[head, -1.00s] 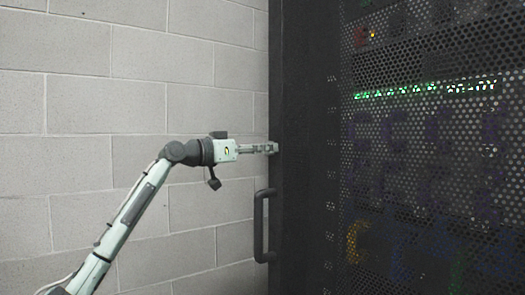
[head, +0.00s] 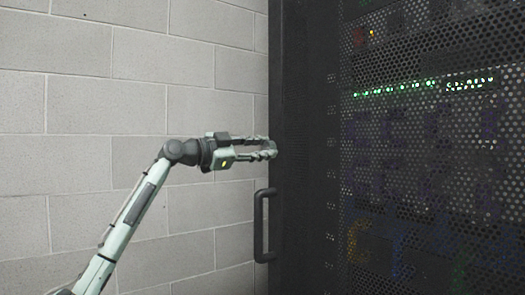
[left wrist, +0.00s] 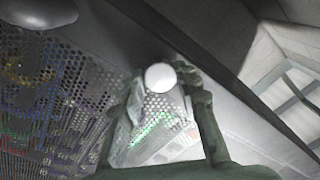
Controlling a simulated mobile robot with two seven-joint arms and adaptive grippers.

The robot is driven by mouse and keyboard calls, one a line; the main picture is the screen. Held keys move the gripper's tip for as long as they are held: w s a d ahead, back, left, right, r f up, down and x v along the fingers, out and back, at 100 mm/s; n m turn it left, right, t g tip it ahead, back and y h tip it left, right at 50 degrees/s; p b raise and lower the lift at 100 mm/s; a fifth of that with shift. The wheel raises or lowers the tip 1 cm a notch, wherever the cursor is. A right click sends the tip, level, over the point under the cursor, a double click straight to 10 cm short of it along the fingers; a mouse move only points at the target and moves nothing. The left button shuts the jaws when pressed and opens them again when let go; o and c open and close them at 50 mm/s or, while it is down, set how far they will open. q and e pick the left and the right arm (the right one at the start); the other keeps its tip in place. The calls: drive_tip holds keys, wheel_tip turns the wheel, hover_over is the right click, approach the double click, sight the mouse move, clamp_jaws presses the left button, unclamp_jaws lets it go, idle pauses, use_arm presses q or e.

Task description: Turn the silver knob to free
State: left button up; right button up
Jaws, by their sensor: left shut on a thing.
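The silver knob (left wrist: 160,77) shows as a pale round face in the left wrist view, between the two fingertips. My left gripper (head: 272,150) reaches from the left to the edge of the black cabinet door (head: 303,120) and is shut on the knob. In the left wrist view my left gripper (left wrist: 170,80) has one finger on each side of it. In the head view the fingertips mostly hide the knob, and its turn angle cannot be told. My right gripper is not in view.
A black bar handle (head: 260,226) stands out from the door edge just below my gripper. A perforated mesh panel (head: 430,130) covers lit green equipment on the right. A pale block wall (head: 80,120) lies behind my left arm.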

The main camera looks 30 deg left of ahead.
use_arm(q)
drive_tip(key=shift+m, duration=0.5)
drive_tip(key=o, duration=1.2)
drive_tip(key=shift+c, duration=0.2)
drive_tip(key=v, duration=1.2)
drive_tip(key=shift+f, duration=0.1)
